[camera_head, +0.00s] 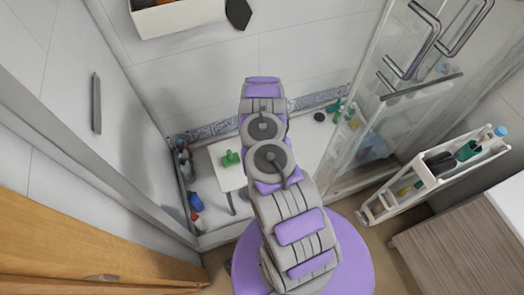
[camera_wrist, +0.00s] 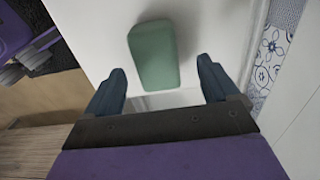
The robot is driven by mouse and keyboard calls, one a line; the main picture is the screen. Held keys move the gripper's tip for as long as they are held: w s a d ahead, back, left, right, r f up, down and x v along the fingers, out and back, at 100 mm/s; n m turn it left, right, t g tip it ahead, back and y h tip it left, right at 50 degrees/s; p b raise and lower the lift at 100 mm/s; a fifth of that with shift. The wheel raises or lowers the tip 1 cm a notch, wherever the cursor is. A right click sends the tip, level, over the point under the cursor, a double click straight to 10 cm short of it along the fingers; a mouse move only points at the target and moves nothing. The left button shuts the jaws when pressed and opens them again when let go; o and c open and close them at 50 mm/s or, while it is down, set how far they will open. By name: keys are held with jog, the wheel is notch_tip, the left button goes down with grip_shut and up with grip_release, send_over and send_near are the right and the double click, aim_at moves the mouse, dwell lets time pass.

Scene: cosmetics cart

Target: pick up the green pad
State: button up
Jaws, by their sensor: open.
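The green pad (camera_wrist: 152,50) is a rounded rectangular block lying on a white surface (camera_wrist: 95,35) in the wrist view. My gripper (camera_wrist: 161,70) is open, with its two dark blue fingers spread apart. The pad shows between and beyond the fingertips, and nothing is held. I cannot tell the exact gap between fingers and pad. In the head view my arm reaches up the middle and hides part of the scene; the fingers cannot be made out there. A small green item (camera_head: 230,158) is on a white stool there; I cannot tell if it is the pad.
A glass shower door (camera_head: 375,110) with metal handles stands right of my arm. A narrow white cart (camera_head: 435,178) holding bottles is farther right. Several bottles, one blue (camera_head: 195,202), stand at the left. A patterned tile strip (camera_wrist: 274,48) borders the white surface.

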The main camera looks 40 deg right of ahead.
jog(key=f, duration=0.2)
jog(key=f+b, duration=0.1)
jog(key=shift+s, duration=0.25)
jog(key=shift+w+f, duration=0.1)
jog(key=shift+f, duration=0.35)
jog(key=shift+r, duration=0.1)
jog(key=shift+c, duration=0.3)
jog(key=c, duration=1)
notch_tip(320, 180, up, 10)
jog(key=p, duration=0.3)
jog(key=shift+a+p, duration=0.1)
jog(key=shift+p, duration=0.2)
